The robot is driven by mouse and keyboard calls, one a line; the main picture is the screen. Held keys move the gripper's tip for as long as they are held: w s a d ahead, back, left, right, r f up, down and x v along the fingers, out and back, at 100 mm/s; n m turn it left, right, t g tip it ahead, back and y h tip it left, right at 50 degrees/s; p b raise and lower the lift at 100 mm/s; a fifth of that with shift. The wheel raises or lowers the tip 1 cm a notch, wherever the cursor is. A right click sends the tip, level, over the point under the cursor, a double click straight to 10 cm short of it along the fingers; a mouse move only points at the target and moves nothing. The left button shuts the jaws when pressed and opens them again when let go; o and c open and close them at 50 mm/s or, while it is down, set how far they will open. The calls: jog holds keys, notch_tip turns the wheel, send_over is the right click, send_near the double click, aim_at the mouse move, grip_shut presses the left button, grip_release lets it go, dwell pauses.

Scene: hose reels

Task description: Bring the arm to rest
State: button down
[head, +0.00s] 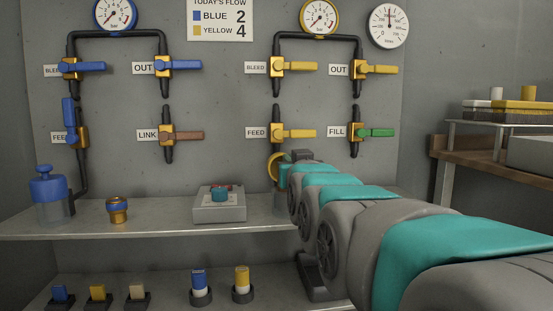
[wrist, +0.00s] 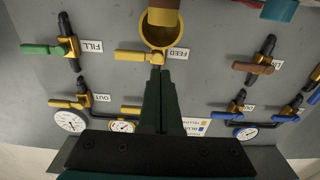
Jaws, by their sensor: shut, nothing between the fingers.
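My arm (head: 430,240) reaches from the lower right toward the wall panel in the head view and hides its own end there. In the wrist view, which looks at the panel upside down, my gripper (wrist: 158,72) is shut with nothing between its fingers. Its tips appear just below the yellow FEED valve handle (wrist: 130,56) in the picture; I cannot tell whether they touch. A round yellow rim (wrist: 149,36) shows beyond the tips. A yellow ring-shaped part (head: 272,167) also shows beside the arm's end in the head view.
A steel shelf (head: 150,229) holds a blue-topped pot (head: 48,195), a brass-and-blue fitting (head: 117,210) and a grey box with a knob (head: 219,205). Several lever valves and gauges line the wall. A bench (head: 470,155) with trays stands at the right.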

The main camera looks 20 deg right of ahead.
jog(key=v, duration=0.6)
jog(key=s+a+f+n+g+y+p, duration=0.1)
jog(key=s+a+f+g+p, duration=0.15)
jog(key=f, duration=0.45)
jog(key=s+a+f+g+y+p, duration=0.1)
jog(key=a+f+g+y, duration=0.1)
jog(key=a+f+g, duration=0.3)
jog(key=s+a+f+n+g+y+p, duration=0.1)
jog(key=s+f+g+p, duration=0.1)
jog(key=f, duration=0.6)
jog(key=s+a+f+g+p, duration=0.1)
jog(key=s+f+g, duration=0.2)
jog(key=s, duration=0.4)
jog(key=s+a+f+g+p, duration=0.2)
jog(key=s+f+g, duration=0.1)
jog(key=s, duration=0.4)
jog(key=s+a+f+n+g+y+p, duration=0.1)
jog(key=s+f+g, duration=0.2)
jog(key=s, duration=0.5)
jog(key=shift+a+f+g, duration=0.2)
jog(key=shift+a+g, duration=0.1)
jog(key=shift+g, duration=0.15)
jog(key=shift+d, duration=0.1)
